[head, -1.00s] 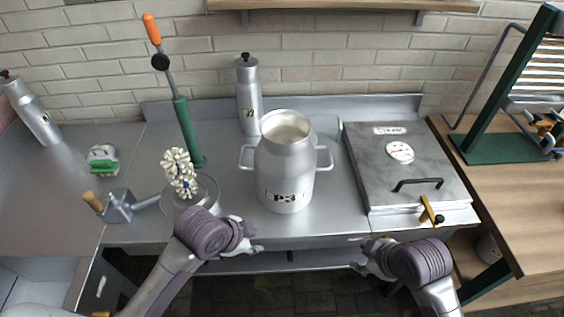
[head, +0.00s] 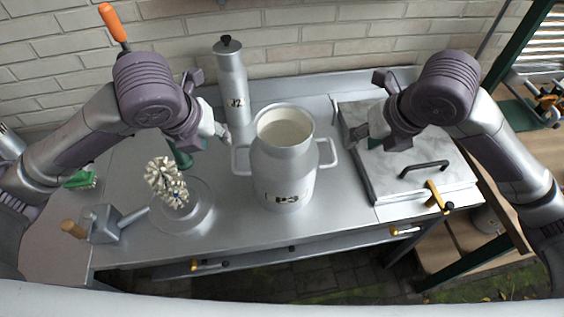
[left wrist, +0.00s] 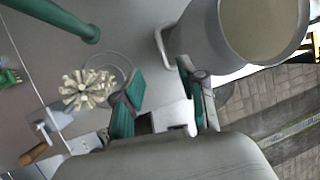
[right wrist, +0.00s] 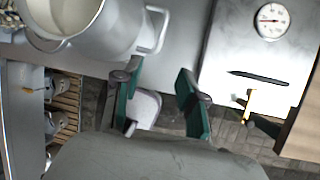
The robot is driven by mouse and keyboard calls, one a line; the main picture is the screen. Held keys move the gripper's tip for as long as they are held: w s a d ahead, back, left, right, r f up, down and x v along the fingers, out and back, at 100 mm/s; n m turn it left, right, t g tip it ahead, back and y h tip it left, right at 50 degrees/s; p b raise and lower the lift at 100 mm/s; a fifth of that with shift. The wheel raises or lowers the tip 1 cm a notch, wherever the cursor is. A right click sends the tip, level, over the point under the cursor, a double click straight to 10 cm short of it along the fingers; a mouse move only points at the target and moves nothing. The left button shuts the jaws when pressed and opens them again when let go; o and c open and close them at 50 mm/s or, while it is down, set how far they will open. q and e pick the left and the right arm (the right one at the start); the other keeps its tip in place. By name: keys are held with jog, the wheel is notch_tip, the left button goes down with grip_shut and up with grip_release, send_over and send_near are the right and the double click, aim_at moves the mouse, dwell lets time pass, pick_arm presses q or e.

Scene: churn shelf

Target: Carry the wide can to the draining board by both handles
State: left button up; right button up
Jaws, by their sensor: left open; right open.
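The wide can (head: 283,175) is a silvery metal churn marked P3, open on top, standing upright on the steel counter. Its left handle (head: 241,160) and right handle (head: 327,154) stick out at the sides. My left gripper (head: 219,131) is open and empty, left of the left handle and apart from it. In the left wrist view that handle (left wrist: 163,48) lies beyond the open fingers (left wrist: 166,92). My right gripper (head: 366,137) is open and empty, right of the right handle. That handle (right wrist: 155,30) shows beyond its fingers (right wrist: 160,92). I cannot tell which surface is the draining board.
A tall bottle (head: 233,85) stands close behind the can. A whisk-like head (head: 166,180) on a round base is to the left, near a metal box with a wooden handle (head: 73,229).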

aim_at(233, 154)
pick_arm(q)
jog(key=x, duration=1.4)
pick_arm(e)
jog(key=x, duration=1.4)
pick_arm(q)
grip_shut()
pick_arm(e)
grip_shut()
pick_arm(q)
jog(key=shift+r, duration=0.15)
pick_arm(e)
jog(key=shift+w+r, duration=0.1)
jog(key=shift+r, duration=0.05)
